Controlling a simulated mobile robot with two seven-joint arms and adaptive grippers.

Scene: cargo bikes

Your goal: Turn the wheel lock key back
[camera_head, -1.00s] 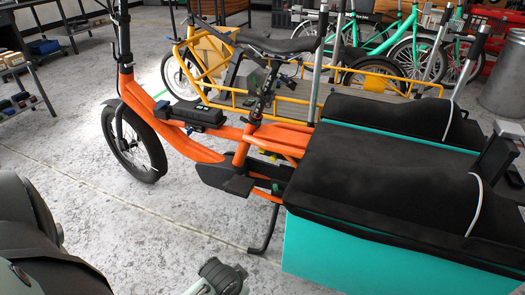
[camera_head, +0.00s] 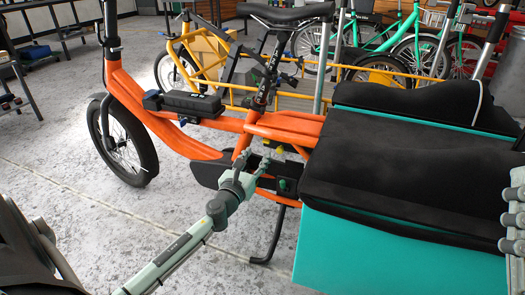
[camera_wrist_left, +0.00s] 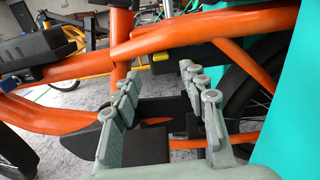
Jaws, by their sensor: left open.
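The orange cargo bike (camera_head: 190,140) stands across the head view, with its teal box (camera_head: 390,245) at the right. My left gripper (camera_head: 256,160) is open at the bike's lower frame, below the seat post. In the left wrist view my left gripper (camera_wrist_left: 160,80) shows both fingers spread, with nothing between them. A small yellow part on a black housing (camera_wrist_left: 196,74) sits under the orange tube, just beyond the fingertips. The yellow part also shows in the head view (camera_head: 281,150). I cannot make out the key's shape or angle. A pale jointed part of my right side (camera_head: 512,215) shows at the right edge.
The black kickstand (camera_head: 272,240) reaches the floor below the frame. The rear wheel (camera_wrist_left: 255,90) is partly hidden beside the teal box. A yellow bike (camera_head: 230,90) stands close behind. The concrete floor at front left (camera_head: 110,235) is clear.

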